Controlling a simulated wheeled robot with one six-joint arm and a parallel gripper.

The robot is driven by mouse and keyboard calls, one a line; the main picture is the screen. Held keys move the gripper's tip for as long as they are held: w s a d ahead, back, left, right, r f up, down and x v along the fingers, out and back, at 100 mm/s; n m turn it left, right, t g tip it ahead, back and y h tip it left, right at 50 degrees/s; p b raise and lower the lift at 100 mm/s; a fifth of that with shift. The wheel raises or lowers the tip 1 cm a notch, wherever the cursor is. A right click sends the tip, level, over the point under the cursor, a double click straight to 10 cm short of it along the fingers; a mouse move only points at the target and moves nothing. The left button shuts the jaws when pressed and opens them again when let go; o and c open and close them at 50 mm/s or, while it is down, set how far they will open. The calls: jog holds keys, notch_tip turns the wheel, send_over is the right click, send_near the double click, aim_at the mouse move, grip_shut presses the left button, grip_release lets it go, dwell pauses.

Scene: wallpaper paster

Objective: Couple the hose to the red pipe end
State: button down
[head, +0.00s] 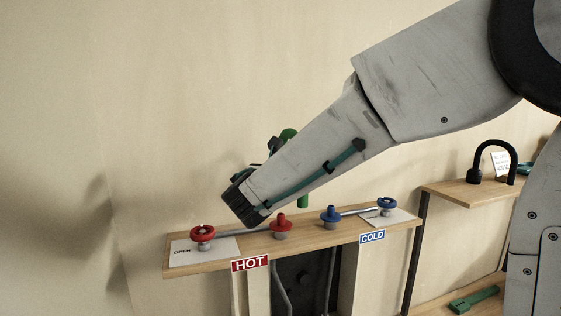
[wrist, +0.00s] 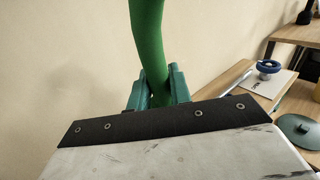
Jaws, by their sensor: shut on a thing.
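The green hose (wrist: 148,35) stands between the teal jaws of my gripper (wrist: 157,90) in the wrist view, and the jaws are shut on it. In the head view my arm hides most of the gripper. A piece of the hose (head: 303,201) shows below the arm, above the shelf and between the red and blue pipe ends. The red pipe end (head: 281,220) stands upright on the wooden shelf with nothing visible on it. The hose's lower end and its exact distance from the red pipe end cannot be told.
The shelf (head: 350,232) also bears a red valve wheel (head: 203,233), a blue pipe end (head: 330,214) and a blue valve wheel (head: 386,204). HOT (head: 250,263) and COLD (head: 372,236) labels are on its front. A black curved spout (head: 497,160) stands on a right-hand shelf.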

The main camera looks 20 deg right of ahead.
jog(key=shift+f, duration=1.55)
jog(key=shift+f, duration=2.15)
jog(key=c, duration=1.2)
grip_release()
jog(key=shift+s, duration=0.1)
jog(key=v, duration=0.7)
jog(key=shift+s+a, duration=0.2)
jog(key=shift+s, duration=0.05)
jog(key=shift+r, duration=0.1)
